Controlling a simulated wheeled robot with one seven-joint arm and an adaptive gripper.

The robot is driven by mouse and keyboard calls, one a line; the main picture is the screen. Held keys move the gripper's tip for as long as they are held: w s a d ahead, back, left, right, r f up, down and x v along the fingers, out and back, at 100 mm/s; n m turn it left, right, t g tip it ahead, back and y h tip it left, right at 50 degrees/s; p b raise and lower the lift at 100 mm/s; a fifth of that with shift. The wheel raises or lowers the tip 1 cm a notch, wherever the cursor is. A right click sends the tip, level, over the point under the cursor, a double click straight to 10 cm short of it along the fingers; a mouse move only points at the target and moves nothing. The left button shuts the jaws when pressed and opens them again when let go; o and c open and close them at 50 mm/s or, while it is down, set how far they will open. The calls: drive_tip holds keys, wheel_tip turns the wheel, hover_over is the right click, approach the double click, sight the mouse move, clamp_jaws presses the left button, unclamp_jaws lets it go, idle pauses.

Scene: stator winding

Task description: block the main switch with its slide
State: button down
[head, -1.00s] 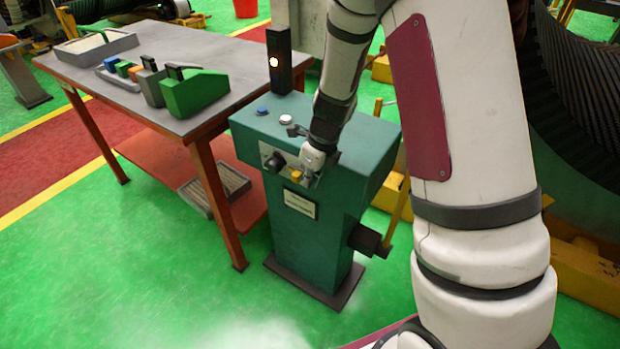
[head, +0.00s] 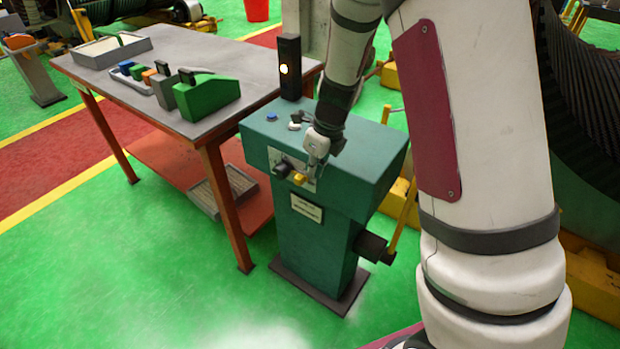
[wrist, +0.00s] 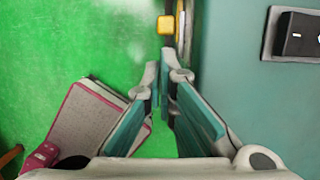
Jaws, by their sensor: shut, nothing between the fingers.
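The green pedestal (head: 325,226) carries a metal plate on its upper front, with a black switch knob (head: 283,170) and a small yellow slide (head: 299,179) to its right. The yellow piece also shows at the top of the wrist view (wrist: 166,25), in line with the fingertips and a little beyond them. My gripper (head: 311,179) is at the right part of the plate, close to the yellow slide. In the wrist view my gripper (wrist: 164,80) has its fingertips together, with nothing between them. Whether a fingertip touches the slide, I cannot tell.
The pedestal top has a blue button (head: 271,116) and a pale button (head: 294,126). A dark post with a lit lamp (head: 284,69) stands behind. A work table (head: 225,58) with trays and a green block (head: 207,97) stands left. The green floor in front is clear.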

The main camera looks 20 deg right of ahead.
drive_tip(key=v, duration=0.6)
drive_tip(key=shift+r, duration=0.4)
drive_tip(key=shift+s+d+r, duration=0.1)
drive_tip(key=shift+s, duration=0.1)
drive_tip(key=s+a+r+n+p, duration=0.3)
drive_tip(key=s+r+n+p, duration=0.1)
drive_tip(key=s+r+n, duration=1.2)
drive_tip(key=s+r+n+t+p, duration=0.1)
drive_tip(key=s+r+n+p, duration=0.1)
drive_tip(key=s+n, duration=0.4)
drive_tip(key=s+d+r+n+t+h+p, duration=0.1)
drive_tip(key=s+r+n, duration=0.3)
drive_tip(key=s, duration=0.5)
drive_tip(key=n, duration=0.2)
drive_tip(key=shift+s+d+r+n+h+p, duration=0.3)
drive_tip(key=shift+s+r+n+p, duration=0.05)
drive_tip(key=shift+r+n, duration=0.05)
drive_tip(key=shift+d, duration=0.1)
